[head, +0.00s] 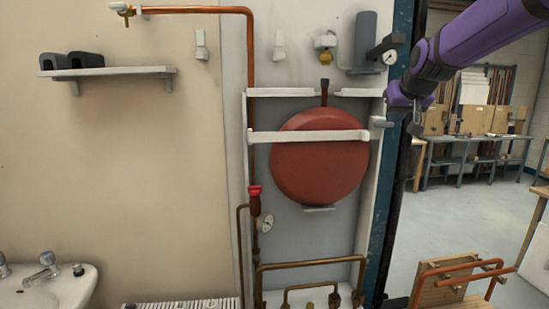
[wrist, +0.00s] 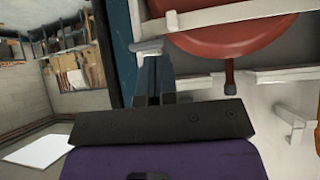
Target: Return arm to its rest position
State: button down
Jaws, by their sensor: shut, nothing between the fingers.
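My purple arm (head: 480,40) reaches in from the upper right of the head view. My gripper (head: 416,122) hangs at its lower end, just right of the dark blue booth edge post. In the wrist view my gripper's fingers (wrist: 155,95) are together with nothing between them. The head view shows them small and partly dark against the background. The red tank (head: 320,157) is on the booth wall to the left, behind a white crossbar (head: 305,137). The gripper looks apart from the crossbar's end, though the wrist view overlaps them.
Copper pipes (head: 250,80) and a shelf (head: 105,72) are on the wall. A sink (head: 55,288) stands lower left. A wooden stand with copper pipes (head: 455,280) is lower right. Open floor (head: 450,215) lies behind.

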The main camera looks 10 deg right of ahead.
jog(key=s+a+f+g, duration=0.1)
jog(key=s+a+f, duration=0.2)
jog(key=s, duration=0.7)
jog(key=s+a+f+n+g+y, duration=0.1)
jog(key=s+a+f, duration=0.3)
jog(key=s, duration=0.7)
jog(key=s+a+f+g, duration=0.2)
jog(key=s+a+f, duration=0.1)
jog(key=s, duration=0.8)
jog(key=shift+s+a+f+n+y, duration=0.3)
jog(key=shift+a+f+n, duration=0.1)
jog(key=shift+a, duration=0.25)
jog(key=c, duration=1.8)
grip_release()
